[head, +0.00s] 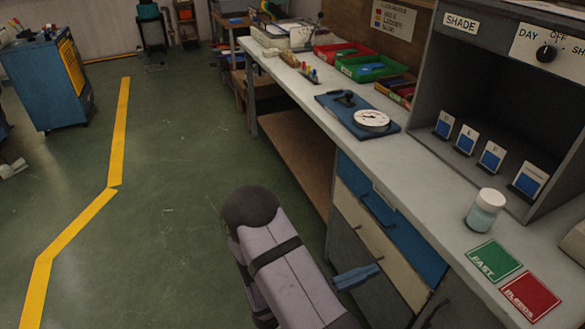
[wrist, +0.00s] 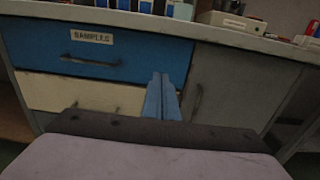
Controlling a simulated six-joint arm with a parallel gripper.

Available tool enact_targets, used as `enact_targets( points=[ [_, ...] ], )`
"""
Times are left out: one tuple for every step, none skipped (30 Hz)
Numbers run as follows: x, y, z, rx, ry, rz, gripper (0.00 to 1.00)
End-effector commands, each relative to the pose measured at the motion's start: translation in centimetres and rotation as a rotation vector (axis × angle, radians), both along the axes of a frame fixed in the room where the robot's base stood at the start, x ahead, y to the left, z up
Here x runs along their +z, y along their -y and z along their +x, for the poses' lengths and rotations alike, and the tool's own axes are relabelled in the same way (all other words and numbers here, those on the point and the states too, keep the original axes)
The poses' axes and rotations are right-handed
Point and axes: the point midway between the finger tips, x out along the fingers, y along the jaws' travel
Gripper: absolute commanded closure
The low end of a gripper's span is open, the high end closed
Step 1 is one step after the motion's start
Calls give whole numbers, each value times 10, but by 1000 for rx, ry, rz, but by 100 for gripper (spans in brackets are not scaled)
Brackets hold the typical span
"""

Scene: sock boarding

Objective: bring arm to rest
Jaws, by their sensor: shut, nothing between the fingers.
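My gripper (head: 372,270) shows in the head view as narrow blue fingers beyond my pale purple arm link. It is in front of the bench's drawers, below the worktop. In the wrist view my gripper (wrist: 160,78) has its two blue fingers side by side, shut and empty. Behind them is a blue drawer (wrist: 130,58) labelled SAMPLES, with a cream drawer (wrist: 70,93) below it. I cannot tell how far the fingertips are from the drawer fronts. Much of my arm is outside the head view.
The bench worktop (head: 425,187) holds a jar (head: 486,210), a green card (head: 495,261), a red card (head: 530,297) and a blue board with a white dial (head: 372,120). A grey booth (head: 424,106) stands at right. Green floor (head: 165,190) at left is open.

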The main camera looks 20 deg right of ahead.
Motion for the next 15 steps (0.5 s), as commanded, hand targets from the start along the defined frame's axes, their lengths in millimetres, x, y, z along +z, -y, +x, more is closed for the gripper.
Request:
enact_targets(
  points=[
    [1,0,-2,-14,8,7,100],
    [2,1,-4,-26,15,13,100],
    [4,1,-8,-50,27,24,100],
    [5,1,-12,-72,38,36,100],
    [6,1,-17,-99,53,50,100],
    [7,0,-25,-142,76,72,100],
    [8,-1,-31,-179,95,93,100],
    [9,-3,-38,-219,117,118,100],
    [9,-6,-48,-276,153,155,100],
    [9,-9,-56,-323,181,186,100],
    [9,-13,-64,-373,214,219,100],
    [7,-20,-74,-440,260,269,100],
    [5,-27,-81,-489,298,309,100],
    [3,-34,-87,-539,336,351,100],
    [0,-44,-94,-604,389,409,100]
  ],
)
